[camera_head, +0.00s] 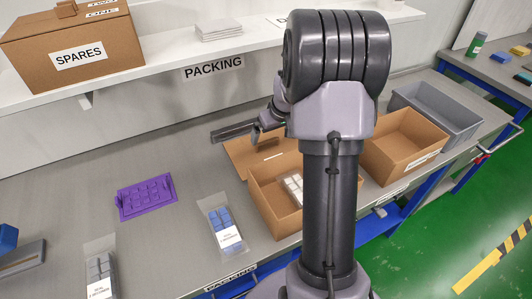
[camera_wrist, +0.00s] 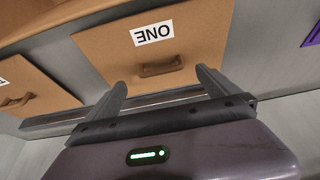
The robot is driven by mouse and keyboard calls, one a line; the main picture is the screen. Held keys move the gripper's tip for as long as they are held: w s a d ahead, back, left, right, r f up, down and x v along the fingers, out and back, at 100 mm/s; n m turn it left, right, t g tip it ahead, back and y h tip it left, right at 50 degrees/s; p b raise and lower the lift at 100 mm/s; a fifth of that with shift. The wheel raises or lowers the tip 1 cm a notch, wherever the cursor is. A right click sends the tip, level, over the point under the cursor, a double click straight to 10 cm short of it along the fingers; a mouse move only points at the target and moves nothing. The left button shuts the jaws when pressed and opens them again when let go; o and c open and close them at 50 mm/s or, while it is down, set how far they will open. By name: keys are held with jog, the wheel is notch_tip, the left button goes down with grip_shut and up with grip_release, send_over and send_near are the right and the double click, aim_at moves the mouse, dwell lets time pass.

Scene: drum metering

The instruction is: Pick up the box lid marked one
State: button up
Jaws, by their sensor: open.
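The lid marked ONE (camera_wrist: 190,50) is a flat tan cardboard panel with a raised brown handle (camera_wrist: 160,67); its label reads upside down in the wrist view. In the head view a tan panel (camera_head: 240,154), likely this lid, lies behind an open cardboard box (camera_head: 262,205), partly hidden by my arm. My gripper (camera_wrist: 163,84) is open and empty, with one finger to either side of the handle in the wrist view. I cannot tell its height above the lid. My gripper (camera_head: 262,132) is partly hidden in the head view.
A second tan panel with a handle (camera_wrist: 15,102) lies to the left in the wrist view. A dark rail (camera_head: 232,131) is close to my gripper. A second open box (camera_head: 405,146), a grey bin (camera_head: 440,112) and a purple tray (camera_head: 146,196) stand on the bench.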

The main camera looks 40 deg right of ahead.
aim_at(268, 142)
jog(key=b+x, duration=0.2)
jog(key=x, duration=0.4)
jog(key=shift+w, duration=0.15)
jog(key=shift+r, duration=0.15)
